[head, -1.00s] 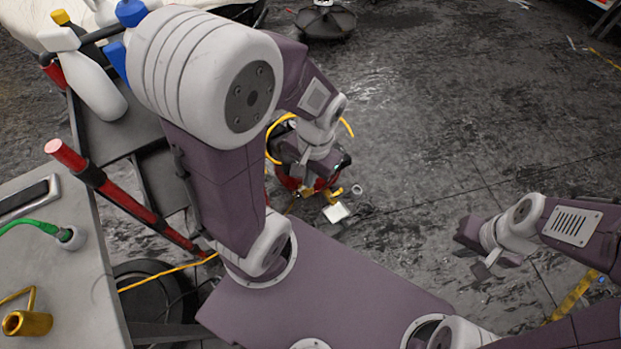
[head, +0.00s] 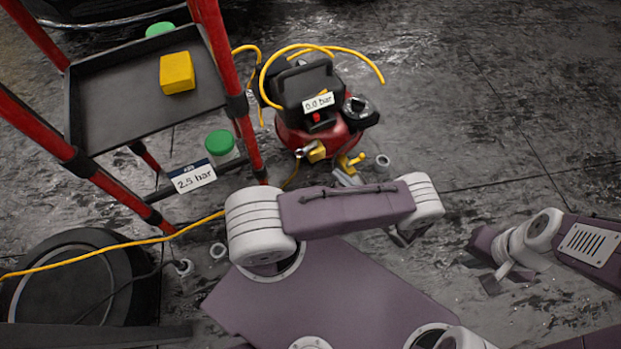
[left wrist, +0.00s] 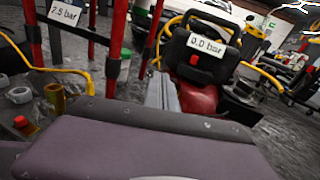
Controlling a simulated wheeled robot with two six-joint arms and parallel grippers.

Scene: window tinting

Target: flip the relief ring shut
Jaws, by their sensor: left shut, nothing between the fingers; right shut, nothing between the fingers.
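The compressor (head: 320,133) has a red tank, a black top, a "0.0 bar" label and brass fittings (head: 351,162) low at its front. A small pale ring (head: 382,160) shows just right of those fittings. I cannot tell whether it is the relief ring or whether it touches the compressor. In the left wrist view, my left gripper's grey fingers (left wrist: 162,92) are shut and empty, pointing towards the red tank (left wrist: 200,98). In the head view my left arm hides much of that gripper. My right gripper (head: 493,281) is shut and empty, low at the right.
A red-legged cart (head: 110,120) at the left carries a yellow block (head: 177,72). A "2.5 bar" label (head: 193,177) hangs near a green-lidded jar (head: 220,145). A yellow hose (head: 120,255) crosses the floor. The floor at the upper right is clear.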

